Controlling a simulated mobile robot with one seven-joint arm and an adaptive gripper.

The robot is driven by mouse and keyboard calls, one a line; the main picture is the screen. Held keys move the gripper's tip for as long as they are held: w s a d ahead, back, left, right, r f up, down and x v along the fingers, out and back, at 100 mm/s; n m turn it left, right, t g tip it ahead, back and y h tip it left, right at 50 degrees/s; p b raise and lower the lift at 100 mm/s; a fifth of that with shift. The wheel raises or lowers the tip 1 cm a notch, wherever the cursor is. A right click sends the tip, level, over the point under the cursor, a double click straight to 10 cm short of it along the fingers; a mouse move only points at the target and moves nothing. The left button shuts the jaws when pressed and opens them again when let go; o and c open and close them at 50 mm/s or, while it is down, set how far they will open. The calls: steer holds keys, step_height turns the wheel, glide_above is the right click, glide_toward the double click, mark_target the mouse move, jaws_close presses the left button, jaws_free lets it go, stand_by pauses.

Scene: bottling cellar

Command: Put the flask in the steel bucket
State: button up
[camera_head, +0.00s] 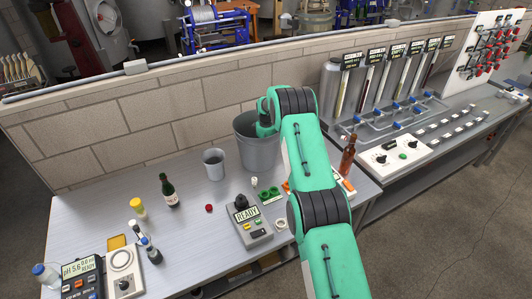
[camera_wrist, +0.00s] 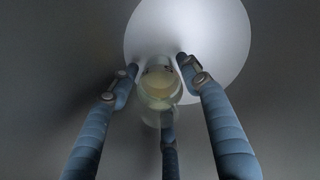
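The steel bucket (camera_head: 257,154) stands on the bench against the brick wall in the head view. My gripper (camera_wrist: 160,78) points down into it, and the bucket's wall hides the fingers in the head view. In the wrist view the bright round floor of the bucket (camera_wrist: 215,35) shows beyond the fingertips, with grey wall around it. A clear glass flask (camera_wrist: 160,92) with pale yellow contents is between my three blue fingers. The fingertips lie close against its sides and appear shut on it. The flask is inside the bucket; whether it touches the floor is unclear.
A smaller grey beaker (camera_head: 214,165) stands left of the bucket. The brick wall (camera_head: 150,117) runs close behind. Bare bench (camera_head: 95,211) shows at left.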

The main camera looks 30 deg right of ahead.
steer(key=shift+r, duration=0.1)
step_height(320, 180, up, 12)
steer(key=shift+r+p, duration=0.1)
steer(key=shift+p, duration=0.25)
stand_by(0.4)
stand_by(0.5)
